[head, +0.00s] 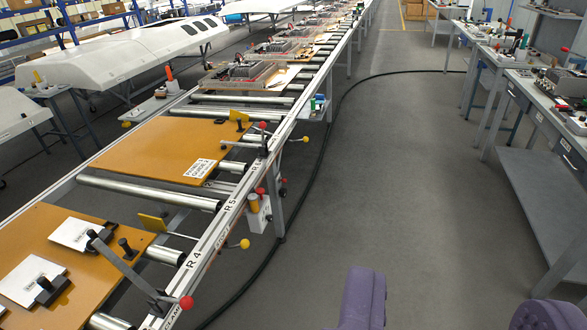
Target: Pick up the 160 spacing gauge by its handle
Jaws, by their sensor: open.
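The lettering is too small to read, so I cannot tell which, if either, is the 160 spacing gauge. Two purple parts at the bottom edge look like the jaws of my gripper (455,308). They stand wide apart with only floor between them, well right of the board.
A roller conveyor (235,195) runs away from lower left, with red-balled clamp levers (130,265) along its side. A second orange board (165,148) lies farther along. A black cable (317,180) crosses the grey floor. Workbenches (540,105) stand at right. The middle floor is free.

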